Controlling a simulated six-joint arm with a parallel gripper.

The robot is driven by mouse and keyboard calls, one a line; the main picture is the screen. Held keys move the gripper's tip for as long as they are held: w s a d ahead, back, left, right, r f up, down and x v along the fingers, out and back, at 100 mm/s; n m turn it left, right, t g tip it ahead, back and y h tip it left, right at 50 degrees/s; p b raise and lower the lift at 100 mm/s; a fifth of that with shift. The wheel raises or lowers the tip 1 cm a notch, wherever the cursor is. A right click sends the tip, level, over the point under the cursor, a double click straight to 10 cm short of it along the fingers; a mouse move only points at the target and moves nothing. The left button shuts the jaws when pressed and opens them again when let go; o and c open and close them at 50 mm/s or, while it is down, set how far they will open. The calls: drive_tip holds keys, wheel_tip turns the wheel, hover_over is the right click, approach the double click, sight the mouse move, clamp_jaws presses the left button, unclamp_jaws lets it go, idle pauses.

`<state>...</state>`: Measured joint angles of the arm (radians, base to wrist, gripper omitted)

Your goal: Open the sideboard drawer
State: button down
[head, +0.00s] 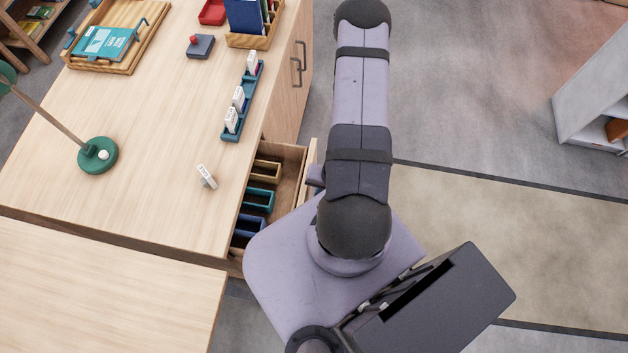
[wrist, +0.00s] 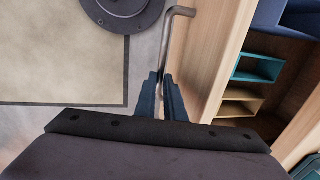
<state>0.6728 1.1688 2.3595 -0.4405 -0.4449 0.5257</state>
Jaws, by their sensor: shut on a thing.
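The sideboard (head: 150,115) has a pale wood top, and its drawer (head: 293,165) is pulled out from the right side. Coloured bins show inside the drawer. In the wrist view the drawer's wooden front (wrist: 228,60) runs beside my gripper (wrist: 162,85), whose dark blue fingers are closed around the grey metal bar handle (wrist: 167,40). My arm hides the gripper and handle in the head view.
The top holds a green lamp (head: 98,155), a blue rack (head: 242,105) with white tags, a loose white tag (head: 206,176) and a wooden tray (head: 115,35). A cupboard door (head: 290,90) stands beyond the drawer. Floor lies open to the right, before a grey shelf (head: 590,105).

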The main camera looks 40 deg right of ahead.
drive_tip(key=s+d, duration=0.8)
drive_tip(key=shift+d, duration=0.35)
drive_tip(key=c, duration=1.8)
unclamp_jaws()
drive_tip(key=shift+s+a, duration=0.1)
drive_tip(key=shift+c, duration=0.2)
drive_tip(key=shift+r, duration=0.15)
wheel_tip(320, 180, up, 7)
drive_tip(key=s+p, duration=0.1)
drive_tip(key=p, duration=0.1)
drive_tip(key=shift+d, duration=0.45)
